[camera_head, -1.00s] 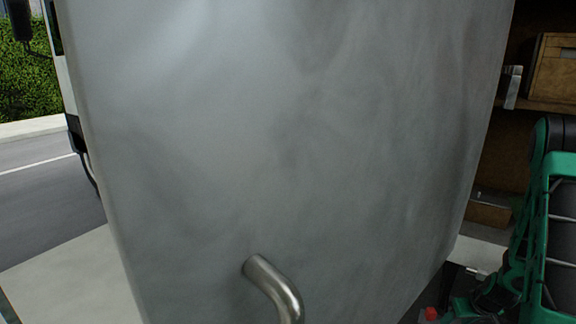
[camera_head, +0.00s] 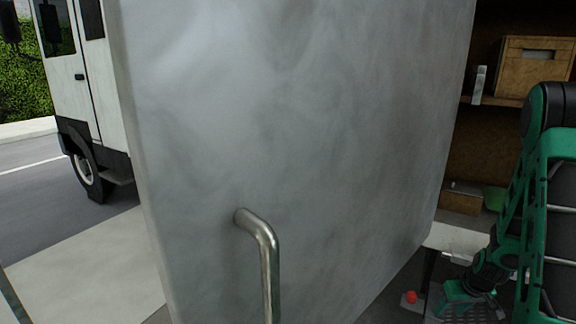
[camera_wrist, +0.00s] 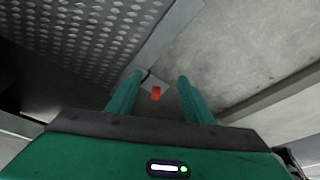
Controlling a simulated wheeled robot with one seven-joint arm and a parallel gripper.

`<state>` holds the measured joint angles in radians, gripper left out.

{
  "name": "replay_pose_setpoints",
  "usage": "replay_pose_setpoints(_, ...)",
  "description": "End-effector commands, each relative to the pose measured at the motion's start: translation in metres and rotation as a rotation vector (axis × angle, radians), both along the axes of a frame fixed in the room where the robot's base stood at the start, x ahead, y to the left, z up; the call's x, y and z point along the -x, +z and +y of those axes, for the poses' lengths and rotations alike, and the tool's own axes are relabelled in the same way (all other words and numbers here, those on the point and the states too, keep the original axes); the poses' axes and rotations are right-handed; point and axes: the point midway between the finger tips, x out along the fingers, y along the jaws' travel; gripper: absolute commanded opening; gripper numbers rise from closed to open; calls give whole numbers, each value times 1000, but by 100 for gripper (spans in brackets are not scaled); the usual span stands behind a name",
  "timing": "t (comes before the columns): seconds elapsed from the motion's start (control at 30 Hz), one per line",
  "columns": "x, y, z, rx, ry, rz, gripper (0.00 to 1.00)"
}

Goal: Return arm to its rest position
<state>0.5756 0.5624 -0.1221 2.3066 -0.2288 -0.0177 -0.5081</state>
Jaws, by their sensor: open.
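My green arm (camera_head: 540,190) is at the right of the head view, bent, with its lower links reaching down beside the door. In the wrist view my gripper (camera_wrist: 158,82) has its two green fingers spread apart with nothing held between them. Beyond the fingers, a small red piece (camera_wrist: 156,94) shows near a metal edge. The fingertips are hard to make out in the head view.
A large grey door (camera_head: 300,130) with a bent metal handle (camera_head: 262,250) fills the middle. A white truck cab (camera_head: 75,85) stands behind it at left. Boxes (camera_head: 535,68) sit on shelves at right. Diamond-plate metal (camera_wrist: 85,40) lies near my gripper.

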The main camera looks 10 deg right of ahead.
Motion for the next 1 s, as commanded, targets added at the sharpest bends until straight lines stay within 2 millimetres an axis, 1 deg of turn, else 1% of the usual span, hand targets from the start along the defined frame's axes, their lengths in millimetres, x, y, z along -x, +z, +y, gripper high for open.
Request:
replay_pose_setpoints(0.03,2,12,3,2,-3,4,46)
replay_pose_setpoints(0.07,4,18,5,1,-5,12,46)
replay_pose_setpoints(0.17,13,44,13,2,-20,35,46)
replay_pose_setpoints(0.3,34,85,27,1,-55,78,46)
replay_pose_setpoints(0.47,62,129,46,-4,-103,124,46)
replay_pose_setpoints(0.6,92,163,63,-12,-154,160,46)
replay_pose_setpoints(0.7,115,185,76,-20,-192,184,46)
replay_pose_setpoints(0.87,155,215,99,-41,-255,220,46)
replay_pose_setpoints(1.0,192,237,119,-65,-313,248,46)
